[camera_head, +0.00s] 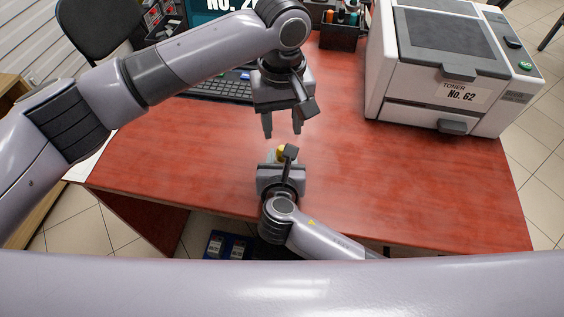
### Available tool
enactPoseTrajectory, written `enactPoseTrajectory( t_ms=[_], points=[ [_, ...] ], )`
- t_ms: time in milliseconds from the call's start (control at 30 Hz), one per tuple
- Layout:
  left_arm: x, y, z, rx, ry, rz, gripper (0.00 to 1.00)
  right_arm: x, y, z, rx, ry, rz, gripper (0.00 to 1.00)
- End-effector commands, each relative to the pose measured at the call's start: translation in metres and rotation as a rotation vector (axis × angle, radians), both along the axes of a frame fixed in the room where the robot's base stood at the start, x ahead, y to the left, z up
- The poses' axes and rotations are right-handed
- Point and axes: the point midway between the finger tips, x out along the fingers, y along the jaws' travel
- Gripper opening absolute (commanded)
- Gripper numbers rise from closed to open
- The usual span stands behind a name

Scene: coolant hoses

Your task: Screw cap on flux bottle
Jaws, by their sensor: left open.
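My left gripper (282,132) points down over the desk, with its two fingers apart and nothing visible between them. My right gripper (280,160) is just below it in the picture, low over the front part of the desk. A small yellow piece (281,153) shows at the far side of the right gripper, beside a pale bluish bit (269,157). They may be parts of the flux bottle and its cap, but the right gripper hides most of them. I cannot tell whether the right fingers grip them.
The red desk (420,190) is clear to the right of the grippers. A white printer (445,65) stands at the back right. A keyboard (215,88), a monitor (215,8) and a dark organizer (340,30) are at the back. Blue bins (230,246) sit below the front edge.

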Motion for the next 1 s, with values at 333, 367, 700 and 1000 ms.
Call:
enactPoseTrajectory(
  t_ms=[333, 367, 700, 1000],
  points=[
    [-0.001, 0.001, -0.053, 0.001, 0.003, 0.002, 0.46, 0.0, 0.0, 0.0, 0.0, 0.0, 0.0, 0.0],
    [0.0, 0.001, -0.057, 0.001, 0.003, 0.002, 0.46, 0.0, 0.0, 0.0, 0.0, 0.0, 0.0, 0.0],
    [0.0, 0.001, -0.071, 0.0, 0.001, 0.001, 0.46, 0.0, 0.0, 0.0, 0.0, 0.0, 0.0, 0.0],
    [0.0, 0.001, -0.071, 0.001, 0.001, 0.001, 0.0, 0.0, 0.0, 0.0, 0.0, 0.0, 0.0, 0.0]
  ],
)
